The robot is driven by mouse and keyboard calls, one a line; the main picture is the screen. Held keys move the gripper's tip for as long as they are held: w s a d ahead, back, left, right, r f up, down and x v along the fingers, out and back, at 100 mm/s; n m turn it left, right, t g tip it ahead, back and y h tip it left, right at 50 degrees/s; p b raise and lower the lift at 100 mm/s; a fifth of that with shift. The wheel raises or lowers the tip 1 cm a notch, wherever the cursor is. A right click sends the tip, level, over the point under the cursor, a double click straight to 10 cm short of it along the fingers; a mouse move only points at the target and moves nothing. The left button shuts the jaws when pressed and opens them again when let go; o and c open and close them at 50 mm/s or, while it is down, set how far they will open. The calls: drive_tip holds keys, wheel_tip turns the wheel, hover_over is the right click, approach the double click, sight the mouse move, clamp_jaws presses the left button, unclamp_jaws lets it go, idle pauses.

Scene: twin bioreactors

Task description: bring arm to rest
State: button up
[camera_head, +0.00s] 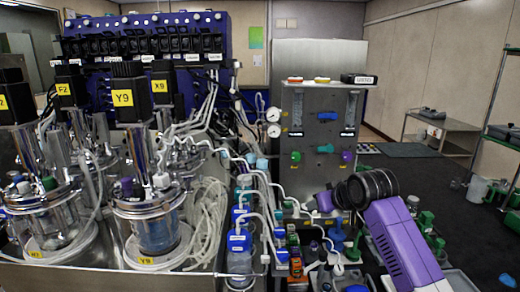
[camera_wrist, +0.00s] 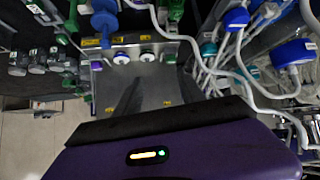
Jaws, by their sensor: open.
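My arm shows in the head view at the lower right as a purple link with a black joint, in front of the grey valve panel (camera_head: 322,110). My gripper (camera_wrist: 152,92) shows in the wrist view as two dark fingers, spread apart with nothing between them. Beyond the fingers is a grey metal surface with yellow labels. I cannot make out the fingers clearly in the head view.
Two steel and glass bioreactor vessels (camera_head: 150,215) with tubing stand at the left. Blue-capped bottles (camera_head: 238,240) and tubes crowd the bench beside my arm. A blue fitting (camera_wrist: 104,20) and blue caps (camera_wrist: 292,52) show in the wrist view.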

drive_tip(key=s+a+f+m+t, duration=0.2)
drive_tip(key=s+f+t, duration=0.2)
drive_tip(key=s, duration=0.6)
drive_tip(key=s+a+f+m+t, duration=0.1)
drive_tip(key=s+f+m+t, duration=0.2)
drive_tip(key=s, duration=0.7)
drive_tip(key=s+d+f, duration=0.1)
drive_tip(key=s, duration=1.3)
drive_tip(key=s+d+f+n+g+h, duration=0.1)
drive_tip(key=s+d+f, duration=0.1)
drive_tip(key=s, duration=1.2)
drive_tip(key=s+d+f+n+g+h, duration=0.1)
drive_tip(key=s, duration=1.3)
drive_tip(key=shift+s+d+f+b, duration=0.25)
drive_tip(key=shift+f+b, duration=0.1)
drive_tip(key=shift+b, duration=0.1)
